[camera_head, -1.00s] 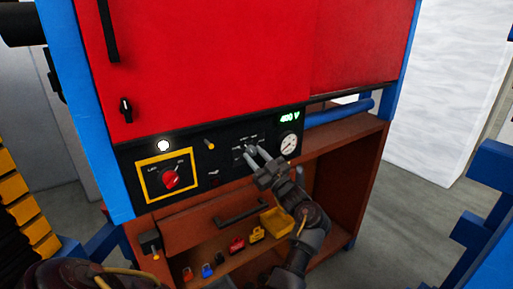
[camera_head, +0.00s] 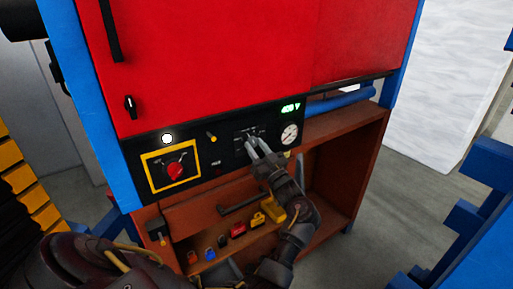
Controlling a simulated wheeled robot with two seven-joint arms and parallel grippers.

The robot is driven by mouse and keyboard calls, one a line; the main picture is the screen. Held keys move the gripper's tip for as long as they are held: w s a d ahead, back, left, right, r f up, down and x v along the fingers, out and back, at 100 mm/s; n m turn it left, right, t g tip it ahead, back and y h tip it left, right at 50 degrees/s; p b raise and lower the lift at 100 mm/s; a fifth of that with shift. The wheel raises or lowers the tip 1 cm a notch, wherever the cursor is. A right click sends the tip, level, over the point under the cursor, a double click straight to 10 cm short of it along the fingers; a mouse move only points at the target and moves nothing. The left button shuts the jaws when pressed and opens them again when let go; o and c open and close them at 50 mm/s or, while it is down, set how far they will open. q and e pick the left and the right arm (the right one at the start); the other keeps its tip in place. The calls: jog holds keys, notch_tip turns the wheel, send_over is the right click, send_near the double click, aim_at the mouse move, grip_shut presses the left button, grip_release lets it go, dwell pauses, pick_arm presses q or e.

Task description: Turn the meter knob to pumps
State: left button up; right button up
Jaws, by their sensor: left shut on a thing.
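The black control panel (camera_head: 222,160) runs below the red doors. The small dark meter knob (camera_head: 251,137) is on its right part, among fine white labels too small to read. My left gripper (camera_head: 256,146) is at this knob, its two grey fingers closed around it. The fingers and wrist hide much of the knob, so its pointer direction cannot be told. A green digital readout (camera_head: 290,107) and a round white gauge (camera_head: 289,134) are to the right of the knob. My right gripper is not in view.
A red rotary switch (camera_head: 175,171) in a yellow frame, a lit white lamp (camera_head: 167,139) and a small yellow-orange switch (camera_head: 211,137) are to the left.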

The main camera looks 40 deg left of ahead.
pick_arm(q)
jog(key=o, duration=1)
jog(key=shift+c, duration=0.2)
